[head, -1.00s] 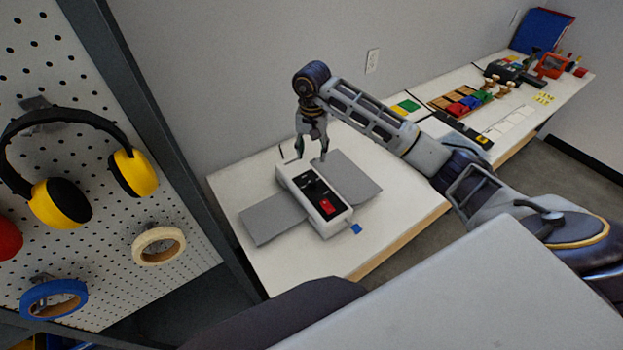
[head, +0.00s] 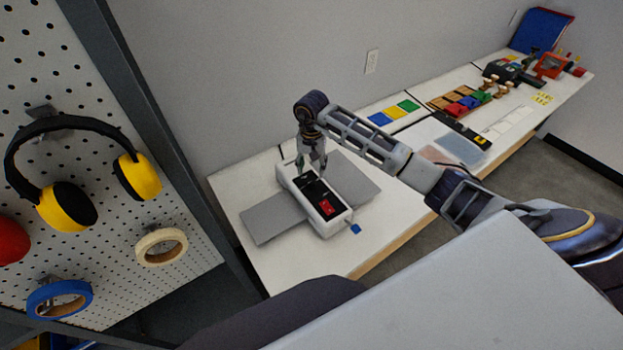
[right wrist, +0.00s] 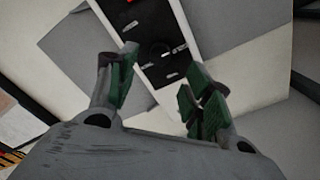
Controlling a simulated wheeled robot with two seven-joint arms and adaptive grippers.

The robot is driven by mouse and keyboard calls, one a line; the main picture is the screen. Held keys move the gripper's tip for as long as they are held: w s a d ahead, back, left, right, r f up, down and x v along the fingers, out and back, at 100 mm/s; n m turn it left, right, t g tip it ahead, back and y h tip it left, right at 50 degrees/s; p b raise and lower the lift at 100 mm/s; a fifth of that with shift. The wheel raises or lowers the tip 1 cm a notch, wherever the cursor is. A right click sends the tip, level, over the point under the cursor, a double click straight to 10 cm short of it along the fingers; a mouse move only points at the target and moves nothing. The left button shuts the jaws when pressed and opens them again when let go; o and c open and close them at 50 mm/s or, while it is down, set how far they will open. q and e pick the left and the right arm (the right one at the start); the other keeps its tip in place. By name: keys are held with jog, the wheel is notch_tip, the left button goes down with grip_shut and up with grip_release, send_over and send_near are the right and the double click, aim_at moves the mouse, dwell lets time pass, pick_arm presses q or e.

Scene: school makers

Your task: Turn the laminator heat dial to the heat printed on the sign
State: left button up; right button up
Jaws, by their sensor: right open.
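The laminator (head: 338,219) is a white box with a black control panel (right wrist: 140,22), a red switch (head: 326,207) and grey sheets sticking out on both sides. A dark round dial (right wrist: 158,49) with small pale print beside it shows on the panel in the right wrist view. My right gripper (head: 312,170) points down over the far end of the panel. In the right wrist view its green-padded fingers (right wrist: 160,77) are open, spread near the dial, with nothing between them. I cannot tell whether they touch it. No readable heat sign shows. My left gripper is not in view.
The white table (head: 375,240) has a clear front edge. Coloured cards (head: 393,112), bins and tools lie farther along it. A pegboard (head: 110,215) with ear defenders (head: 68,206) and tape rolls stands at the left.

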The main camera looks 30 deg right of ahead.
aim_at(312, 181)
jog(key=shift+f+p, duration=0.75)
jog(key=shift+f, duration=2.8)
jog(key=c, duration=1.1)
jog(key=shift+o, duration=0.2)
